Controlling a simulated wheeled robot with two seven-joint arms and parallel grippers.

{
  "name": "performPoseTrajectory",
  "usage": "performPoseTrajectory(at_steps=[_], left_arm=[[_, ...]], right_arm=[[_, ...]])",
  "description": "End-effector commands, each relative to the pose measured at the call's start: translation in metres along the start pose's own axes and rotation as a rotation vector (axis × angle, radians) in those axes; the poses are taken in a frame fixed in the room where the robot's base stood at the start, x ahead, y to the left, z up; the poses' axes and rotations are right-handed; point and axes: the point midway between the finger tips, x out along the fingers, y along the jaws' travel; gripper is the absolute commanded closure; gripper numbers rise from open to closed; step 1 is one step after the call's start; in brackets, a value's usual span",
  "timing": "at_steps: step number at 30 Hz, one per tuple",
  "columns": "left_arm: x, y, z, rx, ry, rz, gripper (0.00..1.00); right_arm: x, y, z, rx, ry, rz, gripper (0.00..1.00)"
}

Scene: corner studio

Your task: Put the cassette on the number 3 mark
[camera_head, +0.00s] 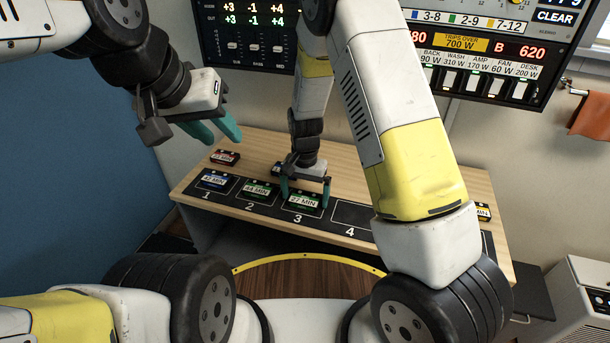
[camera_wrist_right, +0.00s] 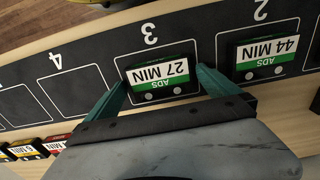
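A green cassette labelled 27 MIN (camera_head: 304,201) lies flat on the number 3 mark of the black strip. In the right wrist view the cassette (camera_wrist_right: 162,76) sits inside the outline beside the printed 3 (camera_wrist_right: 150,35). My right gripper (camera_head: 305,193) points down over it, one teal finger on each side. In the wrist view its fingertips (camera_wrist_right: 162,75) meet the cassette's two sides with no clear gap. My left gripper (camera_head: 215,130) is open and empty, in the air at upper left, away from the table.
A blue cassette (camera_head: 214,180) is on mark 1, and a green 44 MIN cassette (camera_head: 258,192) on mark 2. A red cassette (camera_head: 225,157) lies behind. Mark 4 (camera_head: 351,215) is empty. Yellow (camera_wrist_right: 22,150) and red (camera_wrist_right: 55,143) cassettes lie along the wooden table (camera_head: 252,145).

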Motion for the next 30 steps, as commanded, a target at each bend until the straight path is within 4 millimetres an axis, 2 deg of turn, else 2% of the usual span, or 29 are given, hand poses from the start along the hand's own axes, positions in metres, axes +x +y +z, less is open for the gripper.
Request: performPoseTrajectory(at_steps=[4, 7, 18, 21, 26, 30], left_arm=[[0.0, 0.0, 0.0, 0.0, 0.0, 0.0, 0.64], [0.0, 0.0, 0.0, 0.0, 0.0, 0.0, 0.64], [0.0, 0.0, 0.0, 0.0, 0.0, 0.0, 0.64], [0.0, 0.0, 0.0, 0.0, 0.0, 0.0, 0.64], [0.0, 0.0, 0.0, 0.0, 0.0, 0.0, 0.64], [0.0, 0.0, 0.0, 0.0, 0.0, 0.0, 0.64]], right_arm=[[-0.004, 0.0, 0.0, 0.0, 0.0, 0.0, 0.0], [-0.015, -0.001, -0.001, 0.0, 0.003, -0.002, 0.0], [-0.092, -0.001, -0.001, 0.0, 0.003, -0.003, 0.0], [-0.107, -0.001, -0.001, 0.0, 0.002, -0.002, 0.0], [-0.122, 0.0, 0.0, -0.001, 0.001, -0.002, 0.0], [-0.145, 0.011, 0.002, -0.009, 0.007, -0.043, 0.0]])
